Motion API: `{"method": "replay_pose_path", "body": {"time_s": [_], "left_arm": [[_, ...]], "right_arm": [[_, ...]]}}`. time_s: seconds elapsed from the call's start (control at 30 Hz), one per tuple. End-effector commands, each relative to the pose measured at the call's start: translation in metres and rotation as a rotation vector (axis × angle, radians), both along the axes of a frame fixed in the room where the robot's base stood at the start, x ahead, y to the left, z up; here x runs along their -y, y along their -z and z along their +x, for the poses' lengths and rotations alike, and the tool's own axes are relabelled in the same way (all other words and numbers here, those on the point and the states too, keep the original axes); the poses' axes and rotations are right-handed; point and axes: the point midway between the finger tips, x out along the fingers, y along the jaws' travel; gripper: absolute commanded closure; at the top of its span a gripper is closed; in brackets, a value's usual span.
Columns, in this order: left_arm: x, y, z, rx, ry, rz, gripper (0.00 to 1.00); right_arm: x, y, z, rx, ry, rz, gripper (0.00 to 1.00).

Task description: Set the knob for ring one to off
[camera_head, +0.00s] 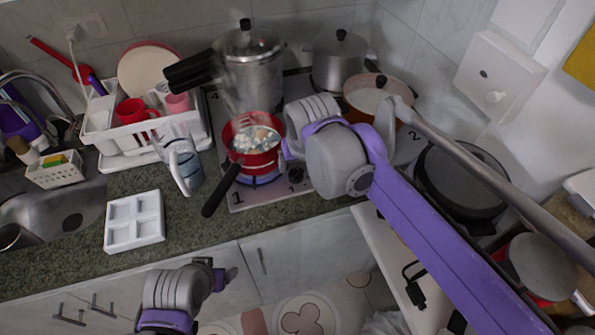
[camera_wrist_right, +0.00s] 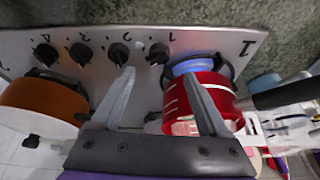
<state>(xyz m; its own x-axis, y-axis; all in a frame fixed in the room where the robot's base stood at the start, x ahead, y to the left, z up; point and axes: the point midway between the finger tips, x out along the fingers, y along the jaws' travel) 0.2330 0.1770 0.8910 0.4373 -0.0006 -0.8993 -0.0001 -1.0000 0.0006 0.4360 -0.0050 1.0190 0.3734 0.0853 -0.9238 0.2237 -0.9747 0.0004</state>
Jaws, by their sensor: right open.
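The ring one knob (camera_wrist_right: 158,53) is a small black dial on the pale hob panel, beside a printed 1 in the right wrist view. A black knob (camera_head: 295,174) also shows in the head view, just below my right gripper (camera_head: 286,151). In the wrist view my right gripper (camera_wrist_right: 159,73) is open, with its two fingertips apart on either side of the ring one knob's line and nothing between them. Contact with the knob cannot be told. A red pot (camera_head: 259,160) stands on ring one, with a blue glow (camera_wrist_right: 200,64) beneath it. My left gripper (camera_head: 226,274) hangs in front of the counter; its jaws are unclear.
Other knobs (camera_wrist_right: 80,53) sit in a row left of it. The pot's black handle (camera_head: 221,190) juts over the counter. A white tray (camera_head: 134,244) lies left.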

Motion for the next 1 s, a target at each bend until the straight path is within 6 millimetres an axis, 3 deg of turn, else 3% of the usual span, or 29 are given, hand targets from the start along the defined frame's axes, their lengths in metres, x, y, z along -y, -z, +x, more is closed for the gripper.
{"method": "replay_pose_path", "body": {"time_s": [0.2,0.4,0.8,1.0], "left_arm": [[0.0,0.005,-0.001,-0.002,0.0,0.0,0.22],[0.0,0.007,-0.001,-0.003,0.0,0.0,0.22],[0.0,0.007,-0.001,-0.003,0.0,0.0,0.22],[0.0,0.007,-0.001,-0.003,0.0,0.0,0.22]], "right_arm": [[-0.003,0.041,0.017,0.0,0.0,-0.001,0.22],[-0.005,0.065,0.026,0.0,0.0,-0.001,0.22],[-0.006,0.072,0.029,0.0,0.0,0.0,0.22],[-0.006,0.072,0.029,0.0,0.0,0.0,0.56]]}}
